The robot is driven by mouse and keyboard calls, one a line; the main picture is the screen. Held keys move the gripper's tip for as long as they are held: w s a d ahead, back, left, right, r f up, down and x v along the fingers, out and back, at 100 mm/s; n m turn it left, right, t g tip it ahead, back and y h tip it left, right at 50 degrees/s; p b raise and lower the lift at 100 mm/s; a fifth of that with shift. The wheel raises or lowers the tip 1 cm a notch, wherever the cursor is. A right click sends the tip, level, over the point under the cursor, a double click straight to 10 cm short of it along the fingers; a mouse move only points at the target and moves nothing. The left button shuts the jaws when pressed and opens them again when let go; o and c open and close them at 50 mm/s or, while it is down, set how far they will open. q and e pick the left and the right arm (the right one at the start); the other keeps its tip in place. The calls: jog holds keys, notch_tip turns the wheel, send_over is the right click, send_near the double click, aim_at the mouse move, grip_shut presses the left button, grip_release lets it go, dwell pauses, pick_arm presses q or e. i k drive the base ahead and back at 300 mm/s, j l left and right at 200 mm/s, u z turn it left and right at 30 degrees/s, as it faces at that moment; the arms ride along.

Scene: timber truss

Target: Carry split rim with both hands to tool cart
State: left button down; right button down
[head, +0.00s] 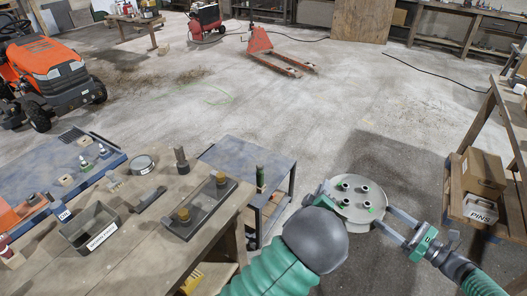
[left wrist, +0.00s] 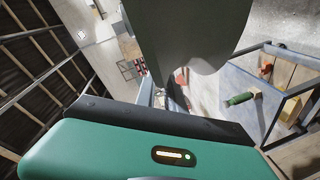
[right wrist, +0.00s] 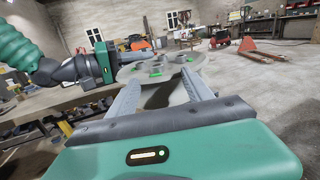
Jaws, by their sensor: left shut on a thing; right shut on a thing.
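The split rim (head: 352,212) is a round grey disc with several short upright cylinders and green marks on top. It is held over the floor, right of the tool cart (head: 233,154), and looks about level. The rim also shows in the right wrist view (right wrist: 150,69). My left gripper (head: 325,197) is shut on its left side, partly hidden behind my grey arm joint. My right gripper (head: 383,222) is shut on its right side. The cart has a blue-grey top and also shows in the left wrist view (left wrist: 238,77); the rim is apart from it.
A wooden workbench (head: 150,235) with trays and parts fills the lower left. A wooden shelf (head: 452,200) with a box and a PINS bin stands at the right. The floor beyond is open up to the orange pallet jack (head: 262,42).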

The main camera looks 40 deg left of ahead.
aim_at(239, 166)
jog(key=i, duration=1.2)
jog(key=i+u, duration=0.15)
jog(key=i, duration=2.25)
jog(key=i+u, duration=0.4)
jog(key=i, duration=0.2)
jog(key=i+l+u, duration=0.15)
jog(key=i+u, duration=0.25)
jog(key=i, duration=0.25)
jog(key=i+j+u, duration=0.15)
jog(key=i+u, duration=0.6)
jog(key=u, duration=0.15)
jog(key=i+u, duration=0.45)
jog(key=i+j+u, duration=0.1)
jog(key=i+u, duration=0.3)
jog(key=i, duration=0.15)
jog(key=i+l+u, duration=0.1)
jog(key=i+u, duration=0.55)
jog(key=i, duration=0.45)
jog(key=i+l+u, duration=0.2)
jog(key=i, duration=0.45)
jog(key=i+j+u, duration=0.15)
jog(key=i+u, duration=0.55)
jog(key=u, duration=0.15)
jog(key=i+l+u, duration=0.1)
jog(key=i+u, duration=0.35)
jog(key=k, duration=0.05)
